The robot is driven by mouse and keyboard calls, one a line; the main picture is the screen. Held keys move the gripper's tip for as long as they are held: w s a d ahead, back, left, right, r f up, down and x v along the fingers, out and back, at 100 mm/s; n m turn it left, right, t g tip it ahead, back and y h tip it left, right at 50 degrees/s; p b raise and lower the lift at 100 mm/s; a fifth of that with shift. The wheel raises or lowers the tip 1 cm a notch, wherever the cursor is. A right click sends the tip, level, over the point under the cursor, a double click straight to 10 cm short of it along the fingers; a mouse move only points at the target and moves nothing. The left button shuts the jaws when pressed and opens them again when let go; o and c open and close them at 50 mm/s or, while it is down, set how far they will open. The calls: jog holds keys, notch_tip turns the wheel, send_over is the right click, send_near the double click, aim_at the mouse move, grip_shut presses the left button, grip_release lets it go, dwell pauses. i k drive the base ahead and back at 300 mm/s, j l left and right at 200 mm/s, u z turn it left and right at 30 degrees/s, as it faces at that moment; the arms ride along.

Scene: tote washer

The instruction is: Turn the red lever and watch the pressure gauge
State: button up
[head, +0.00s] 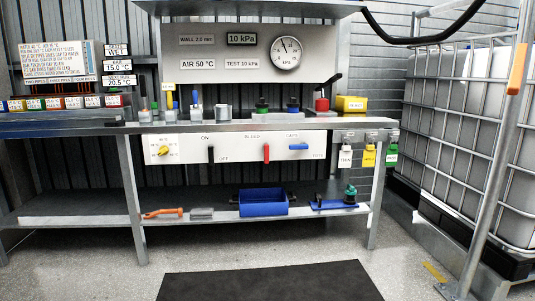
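The red lever (267,153) is on the white control strip (230,149) under the bench top, below a label that reads BLEED. It hangs upright, pointing down. The pressure gauge (286,51) is a round white dial marked kPa on the back panel above the bench. Its needle seems to point up and slightly left; the exact reading is too small to tell. My gripper is not in view, and nothing covers the lever or the gauge.
A yellow knob (163,151), a black lever (211,154) and a blue lever (298,146) share the strip. A blue bin (263,203) is on the lower shelf. A dark mat (270,281) lies on clear floor in front. A caged tank (466,130) stands at right behind a metal post.

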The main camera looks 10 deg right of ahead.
aim_at(266, 146)
jog(key=i+j+z, duration=0.3)
jog(key=i+j, duration=0.5)
jog(key=i+j+z, duration=0.3)
jog(key=i+j, duration=0.65)
